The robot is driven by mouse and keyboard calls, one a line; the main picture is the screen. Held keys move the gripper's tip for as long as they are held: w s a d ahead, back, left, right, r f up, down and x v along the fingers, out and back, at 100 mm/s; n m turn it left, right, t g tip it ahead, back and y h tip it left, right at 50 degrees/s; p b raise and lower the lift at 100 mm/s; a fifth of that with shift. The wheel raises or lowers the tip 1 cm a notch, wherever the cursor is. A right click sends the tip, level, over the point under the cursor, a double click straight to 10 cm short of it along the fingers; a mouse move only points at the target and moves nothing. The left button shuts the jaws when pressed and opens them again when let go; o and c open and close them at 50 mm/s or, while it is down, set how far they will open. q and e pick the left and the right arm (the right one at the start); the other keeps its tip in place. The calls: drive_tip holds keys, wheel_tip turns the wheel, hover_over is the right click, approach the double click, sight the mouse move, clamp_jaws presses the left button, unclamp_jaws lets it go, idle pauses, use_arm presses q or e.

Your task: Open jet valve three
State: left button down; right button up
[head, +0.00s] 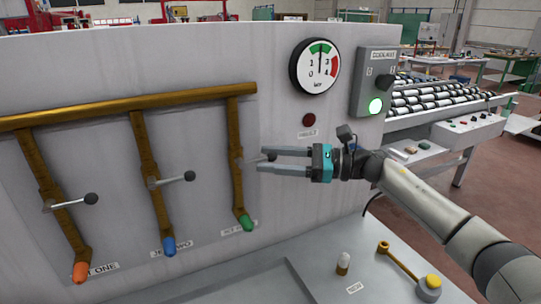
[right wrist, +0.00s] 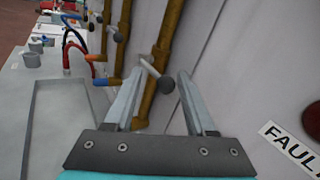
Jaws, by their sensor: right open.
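Jet valve three is the rightmost brass pipe (head: 233,130) with a green nozzle (head: 247,223), its label partly hidden. Its lever (head: 252,159) sticks out to the right, across the pipe, and ends in a dark ball knob (head: 271,156). My right gripper (head: 260,160) comes in from the right, open, with its fingers above and below the knob. In the right wrist view the knob (right wrist: 165,84) shows between the two fingers (right wrist: 160,85), with a gap on each side. My left gripper is not in view.
Jet one's knob (head: 91,199) and jet two's knob (head: 190,176) are to the left, their levers also across their pipes. A pressure gauge (head: 314,66), red fault lamp (head: 309,120) and coolant box (head: 374,80) are on the panel.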

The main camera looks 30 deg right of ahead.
drive_tip(key=shift+w+a, duration=0.2)
drive_tip(key=shift+a, duration=0.05)
drive_tip(key=shift+c, duration=0.4)
clamp_jaws()
drive_tip(key=shift+d, duration=0.15)
idle(0.8)
